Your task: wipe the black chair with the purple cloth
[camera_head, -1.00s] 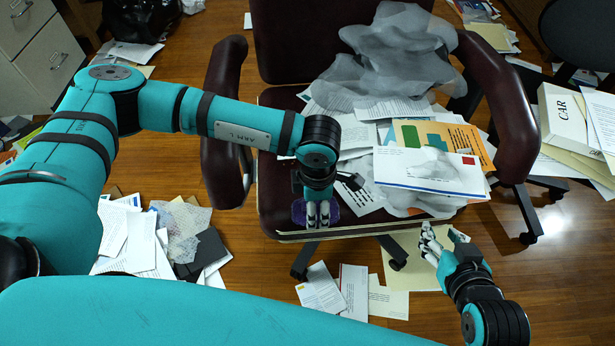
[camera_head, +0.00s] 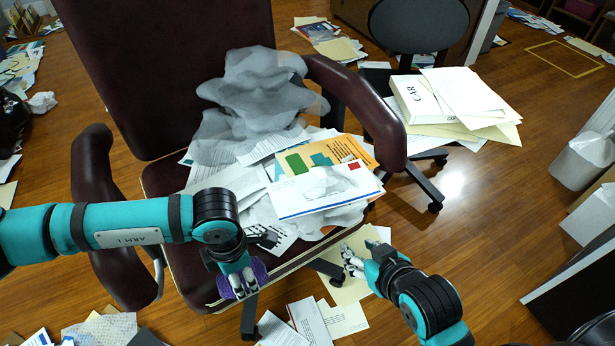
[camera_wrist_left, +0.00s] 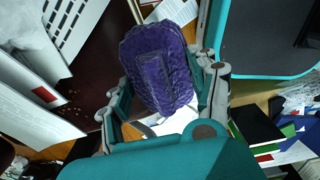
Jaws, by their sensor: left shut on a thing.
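The purple cloth (camera_head: 262,268) is held in my left gripper (camera_head: 243,284), at the front edge of the dark maroon chair's seat. In the left wrist view the cloth (camera_wrist_left: 160,65) fills the space between the two fingers, and my left gripper (camera_wrist_left: 165,95) is shut on it. The black chair (camera_head: 418,24) stands at the back right, with its backrest partly cut off by the top edge. My left gripper is well apart from it. My right gripper (camera_head: 350,262) is low, right of the maroon seat, with nothing visible in it; its finger gap is unclear.
The maroon chair (camera_head: 120,75) carries papers, envelopes (camera_head: 325,190) and a grey translucent heap (camera_head: 255,90). Its armrest (camera_head: 365,110) stands between my left gripper and the black chair. A CAR box (camera_head: 418,100) lies on papers. Bare floor (camera_head: 480,200) shows at the right.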

